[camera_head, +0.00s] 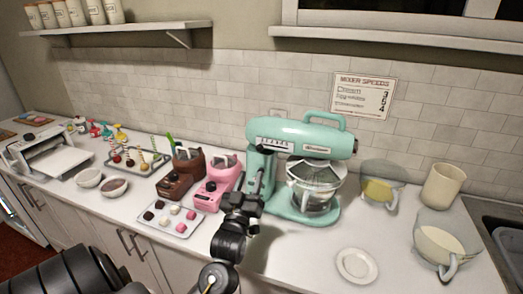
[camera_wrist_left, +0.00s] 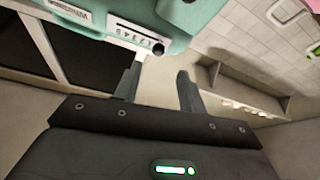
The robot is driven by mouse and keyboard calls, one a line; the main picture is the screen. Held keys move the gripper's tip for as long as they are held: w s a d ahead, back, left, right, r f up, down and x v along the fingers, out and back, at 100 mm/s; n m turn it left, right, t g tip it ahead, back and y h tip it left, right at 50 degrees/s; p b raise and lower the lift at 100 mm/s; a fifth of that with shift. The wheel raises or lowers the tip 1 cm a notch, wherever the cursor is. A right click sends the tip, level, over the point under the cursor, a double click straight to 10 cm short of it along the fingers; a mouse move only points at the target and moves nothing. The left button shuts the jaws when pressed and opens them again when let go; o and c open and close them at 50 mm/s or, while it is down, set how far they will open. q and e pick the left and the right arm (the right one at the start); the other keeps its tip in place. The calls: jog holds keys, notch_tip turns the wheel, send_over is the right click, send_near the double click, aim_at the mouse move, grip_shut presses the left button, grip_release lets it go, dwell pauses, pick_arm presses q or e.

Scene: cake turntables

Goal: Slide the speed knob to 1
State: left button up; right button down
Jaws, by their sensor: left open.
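The mint-green stand mixer (camera_head: 300,140) stands on the counter against the tiled wall. Its white speed scale (camera_head: 268,141) is on the left part of the head. In the left wrist view the scale (camera_wrist_left: 132,31) appears rotated, with a dark knob (camera_wrist_left: 157,48) near its right end. I cannot read for certain which number the knob is at. My left gripper (camera_head: 262,172) is in front of the mixer's left side, below the scale. In the wrist view its fingers (camera_wrist_left: 158,80) are apart with nothing between them, and the knob lies beyond the tips. My right gripper does not show.
A glass bowl (camera_head: 316,190) is under the mixer head. Pink (camera_head: 220,180) and brown (camera_head: 181,172) small appliances stand close to the left of my arm. A saucer (camera_head: 357,265), jugs (camera_head: 440,240) and a cream cup (camera_head: 443,186) are at right. A shelf (camera_head: 120,28) is above left.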

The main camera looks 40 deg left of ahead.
aim_at(261, 146)
pick_arm(q)
jog(key=p+x, duration=0.4)
jog(key=x, duration=0.6)
jog(key=shift+w, duration=0.2)
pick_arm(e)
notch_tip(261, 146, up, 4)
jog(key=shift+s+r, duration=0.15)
pick_arm(q)
jog(key=shift+r, duration=0.15)
grip_shut()
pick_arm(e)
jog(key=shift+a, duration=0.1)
